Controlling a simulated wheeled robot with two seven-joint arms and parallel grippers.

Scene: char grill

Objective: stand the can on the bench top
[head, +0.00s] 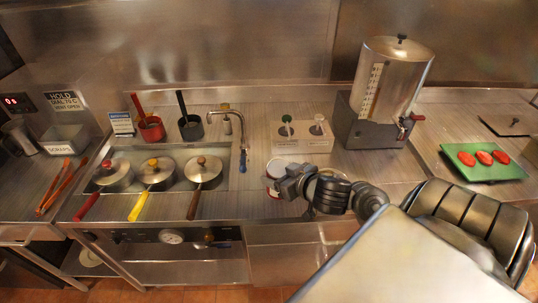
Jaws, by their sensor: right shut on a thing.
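The can (277,169), pale with red markings, is at the front middle of the bench top (340,165), right of the sink. My right gripper (284,188) reaches in from the right and is shut on the can. The gripper covers much of the can; its pale top and part of its left side show. The can looks roughly upright, but I cannot tell whether its base touches the bench. My left gripper is not in view.
A metal dispenser (392,92) stands to the right, then a green tray (483,170) with red items.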

